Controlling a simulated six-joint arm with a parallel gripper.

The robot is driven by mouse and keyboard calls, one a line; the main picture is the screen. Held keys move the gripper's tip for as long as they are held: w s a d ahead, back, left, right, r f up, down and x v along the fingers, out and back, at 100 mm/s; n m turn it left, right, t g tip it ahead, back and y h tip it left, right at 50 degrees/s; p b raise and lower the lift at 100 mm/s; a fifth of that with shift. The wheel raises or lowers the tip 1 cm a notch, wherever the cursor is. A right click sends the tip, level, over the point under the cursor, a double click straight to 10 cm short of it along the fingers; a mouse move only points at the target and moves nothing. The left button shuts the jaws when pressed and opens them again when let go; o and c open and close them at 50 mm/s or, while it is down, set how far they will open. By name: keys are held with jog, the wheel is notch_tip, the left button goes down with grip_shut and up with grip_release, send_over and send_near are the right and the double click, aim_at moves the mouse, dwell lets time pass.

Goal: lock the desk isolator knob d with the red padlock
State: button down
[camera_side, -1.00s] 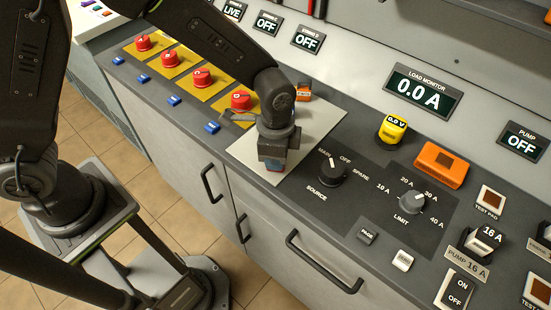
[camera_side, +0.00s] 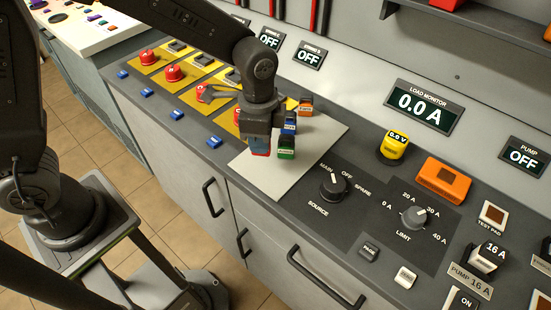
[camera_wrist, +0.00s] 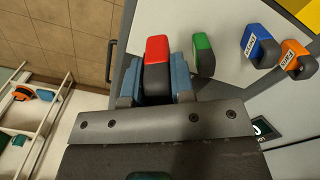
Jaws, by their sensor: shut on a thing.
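My gripper (camera_side: 259,146) is above the left part of the light grey plate (camera_side: 318,134). In the wrist view its blue-grey fingers (camera_wrist: 157,82) are shut on the red padlock (camera_wrist: 157,48), which has a red end and a dark middle. In the side view only a little of its red shows under the jaws. Several red knobs stand on yellow plates in a row, among them one at the far end (camera_side: 147,57) and another (camera_side: 203,94). The knob closest to the grey plate is mostly hidden behind my gripper. I cannot read the knobs' letters.
Green (camera_side: 286,147), blue (camera_side: 290,122) and orange (camera_side: 306,106) padlocks stand in a line close to my gripper's right. Small blue tags (camera_side: 177,114) line the desk's front edge. The black source knob (camera_side: 334,185) is further right.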

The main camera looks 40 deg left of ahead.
jog(key=a+r, duration=0.4)
jog(key=a, duration=0.3)
jog(key=w+a+f+m, duration=0.2)
jog(key=w+a+m, duration=0.15)
jog(key=w, duration=0.75)
jog(key=w+a+f+m, duration=0.25)
jog(key=w+a, duration=0.25)
jog(key=w, duration=0.6)
jog(key=shift+f, duration=2.55)
jog(key=shift+f, duration=0.65)
jog(key=c, duration=1.2)
grip_release()
jog(key=shift+c, duration=0.2)
jog(key=shift+r, duration=0.1)
